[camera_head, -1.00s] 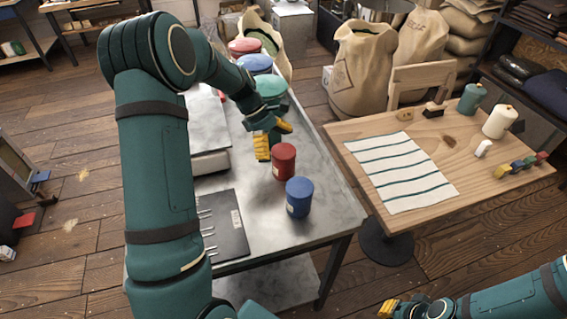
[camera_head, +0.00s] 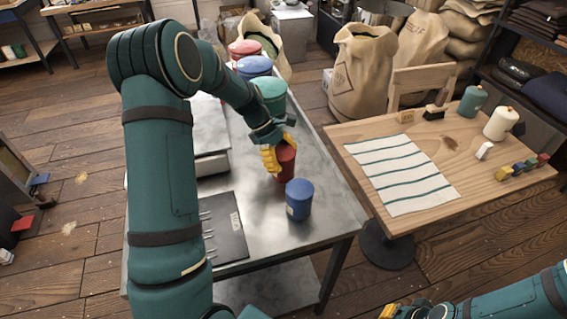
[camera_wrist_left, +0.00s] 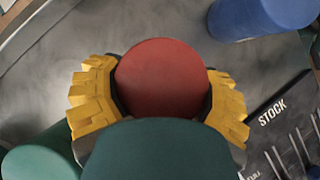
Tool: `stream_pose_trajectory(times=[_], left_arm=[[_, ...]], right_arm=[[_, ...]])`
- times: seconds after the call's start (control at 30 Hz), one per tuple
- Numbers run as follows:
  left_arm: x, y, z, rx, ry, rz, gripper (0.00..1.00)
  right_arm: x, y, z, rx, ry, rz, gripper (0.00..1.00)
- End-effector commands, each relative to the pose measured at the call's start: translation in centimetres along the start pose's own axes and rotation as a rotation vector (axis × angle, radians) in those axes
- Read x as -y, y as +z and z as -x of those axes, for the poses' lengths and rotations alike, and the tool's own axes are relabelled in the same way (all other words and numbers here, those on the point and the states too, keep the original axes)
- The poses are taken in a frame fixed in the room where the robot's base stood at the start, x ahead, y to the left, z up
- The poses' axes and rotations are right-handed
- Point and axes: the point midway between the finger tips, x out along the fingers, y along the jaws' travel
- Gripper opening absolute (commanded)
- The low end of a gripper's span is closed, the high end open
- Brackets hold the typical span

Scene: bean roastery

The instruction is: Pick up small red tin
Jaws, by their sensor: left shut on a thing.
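The small red tin (camera_head: 286,161) stands upright on the metal table (camera_head: 262,230). My left gripper (camera_head: 279,157) has its yellow fingers around the tin near its top. In the left wrist view the round red lid of the tin (camera_wrist_left: 162,78) sits between the two yellow fingers of my left gripper (camera_wrist_left: 160,95), which press on its sides. The tin's lower part is hidden in that view. My right gripper (camera_head: 388,312) shows only partly at the bottom edge, away from the tin, and its fingers are too cut off to judge.
A small blue tin (camera_head: 299,200) stands close in front of the red tin. A green canister (camera_head: 269,92) stands behind it, with blue and red ones beyond. A black board marked STOCK (camera_wrist_left: 273,115) lies to the left on the table. A wooden table (camera_head: 470,160) stands at the right.

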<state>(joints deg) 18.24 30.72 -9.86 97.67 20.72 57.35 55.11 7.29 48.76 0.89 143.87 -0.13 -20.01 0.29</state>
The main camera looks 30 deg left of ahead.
Motion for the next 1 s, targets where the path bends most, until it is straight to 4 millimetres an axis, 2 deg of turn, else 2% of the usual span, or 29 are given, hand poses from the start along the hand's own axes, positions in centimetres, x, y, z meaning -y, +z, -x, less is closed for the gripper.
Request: stream_pose_trajectory(times=[0.17, 0.27, 0.6, 0.7, 1.0], left_arm=[[0.0, 0.2, 0.3, 0.000, 0.001, -0.001, 0.27], [-0.1, 0.8, 1.2, 0.000, 0.002, -0.003, 0.27], [-0.1, 4.2, 6.5, -0.001, 0.004, -0.003, 0.27], [-0.1, 4.9, 7.6, 0.000, 0.003, -0.001, 0.27], [0.0, 5.5, 8.5, 0.000, 0.000, -0.001, 0.27]], right_arm=[[0.0, 0.0, 0.1, 0.000, 0.000, 0.000, 0.00], [0.1, 0.0, 0.4, 0.001, 0.000, 0.000, 0.00], [0.7, -0.3, 1.8, -0.004, 0.001, -0.003, 0.00], [0.7, -0.4, 2.0, -0.006, 0.001, -0.004, 0.00], [0.8, -0.5, 2.1, -0.009, 0.001, -0.005, 0.00]])
